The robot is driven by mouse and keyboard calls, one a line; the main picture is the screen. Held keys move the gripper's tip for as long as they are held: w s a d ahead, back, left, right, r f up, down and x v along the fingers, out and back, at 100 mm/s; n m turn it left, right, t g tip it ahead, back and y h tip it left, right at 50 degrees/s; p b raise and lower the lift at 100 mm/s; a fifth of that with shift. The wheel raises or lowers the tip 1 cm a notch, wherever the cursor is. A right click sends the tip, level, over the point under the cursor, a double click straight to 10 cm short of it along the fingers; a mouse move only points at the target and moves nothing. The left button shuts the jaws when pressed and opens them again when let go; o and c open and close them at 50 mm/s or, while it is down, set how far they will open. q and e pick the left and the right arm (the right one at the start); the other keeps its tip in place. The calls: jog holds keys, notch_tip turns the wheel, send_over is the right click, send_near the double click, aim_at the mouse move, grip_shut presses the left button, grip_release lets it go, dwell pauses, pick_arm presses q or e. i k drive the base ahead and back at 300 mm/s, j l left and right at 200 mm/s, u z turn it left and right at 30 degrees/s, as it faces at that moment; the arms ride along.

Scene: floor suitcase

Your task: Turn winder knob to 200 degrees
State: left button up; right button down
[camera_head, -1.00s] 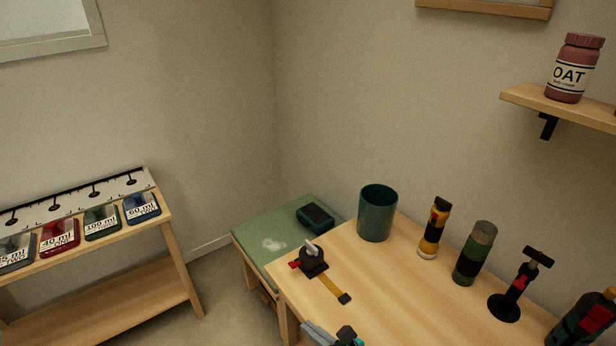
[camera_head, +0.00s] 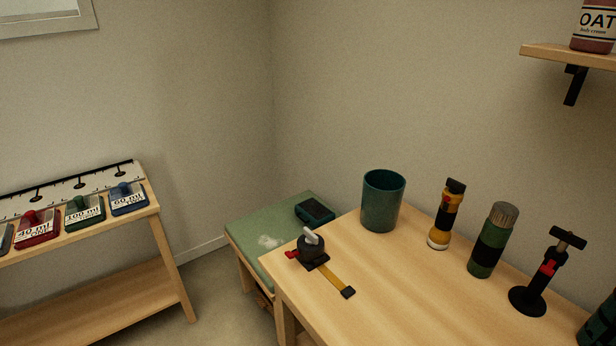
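A small black winder (camera_head: 311,251) sits on the near left part of the wooden table. Its knob, a light grey lever (camera_head: 313,237), stands on top and tilts toward the upper left. A red tab (camera_head: 291,254) sticks out on its left side. A yellow strap (camera_head: 331,276) with a black end lies from it toward the lower right. No angle marking can be read at this size. Neither of my grippers is in view.
A teal cup (camera_head: 382,201), a yellow flashlight (camera_head: 446,215), a green bottle (camera_head: 493,240) and a black stand (camera_head: 545,274) are on the table (camera_head: 400,290). A green-topped bench (camera_head: 250,222) adjoins it. The table's front middle is clear.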

aim_at(311, 239)
jog(key=k+l+z, duration=0.35)
jog(key=z, duration=0.15)
jog(key=k+l+z, duration=0.5)
jog(key=i, duration=0.1)
